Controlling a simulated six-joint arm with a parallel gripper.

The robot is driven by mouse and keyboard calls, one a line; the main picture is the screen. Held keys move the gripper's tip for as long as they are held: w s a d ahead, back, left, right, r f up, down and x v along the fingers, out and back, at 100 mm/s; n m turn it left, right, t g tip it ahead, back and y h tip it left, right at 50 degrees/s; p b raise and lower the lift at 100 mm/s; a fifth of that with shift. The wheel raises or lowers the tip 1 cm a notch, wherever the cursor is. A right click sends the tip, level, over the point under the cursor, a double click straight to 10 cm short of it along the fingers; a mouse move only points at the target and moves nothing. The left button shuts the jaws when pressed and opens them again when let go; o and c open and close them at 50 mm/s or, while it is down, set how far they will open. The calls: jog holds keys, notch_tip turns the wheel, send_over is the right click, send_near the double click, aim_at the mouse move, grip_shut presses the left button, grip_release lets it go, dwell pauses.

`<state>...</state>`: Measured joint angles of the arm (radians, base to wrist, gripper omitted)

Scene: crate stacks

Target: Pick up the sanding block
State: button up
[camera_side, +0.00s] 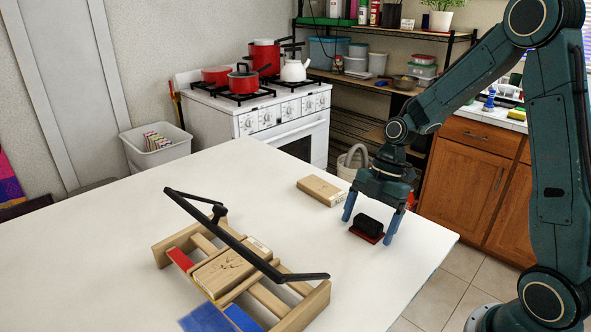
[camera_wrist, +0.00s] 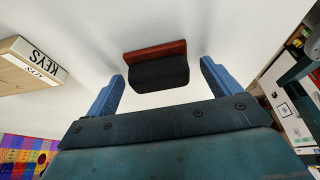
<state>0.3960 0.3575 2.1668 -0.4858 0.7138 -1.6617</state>
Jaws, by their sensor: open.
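The sanding block (camera_side: 368,226) has a black body on a dark red base and rests on the white table. In the wrist view the sanding block (camera_wrist: 157,72) shows its black part nearer to me and its red base beyond. My gripper (camera_side: 371,223) points down at it with blue fingers, one on each side. In the wrist view my gripper (camera_wrist: 161,80) is open, and gaps show between the block and both fingers. The fingers do not touch it in that view.
A wooden box (camera_side: 322,190) lies left of my gripper; its lettering, "KEYS", shows in the wrist view (camera_wrist: 34,62). A wooden frame (camera_side: 313,307) with a black bar (camera_side: 243,243) stands at the front left. The table (camera_side: 120,226) is clear between them. Its right edge is close to the block.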

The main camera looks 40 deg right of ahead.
aim_at(369, 220)
jog(key=c, duration=1.2)
jog(key=shift+r, duration=0.1)
notch_tip(369, 220, up, 20)
dwell(0.4)
dwell(0.6)
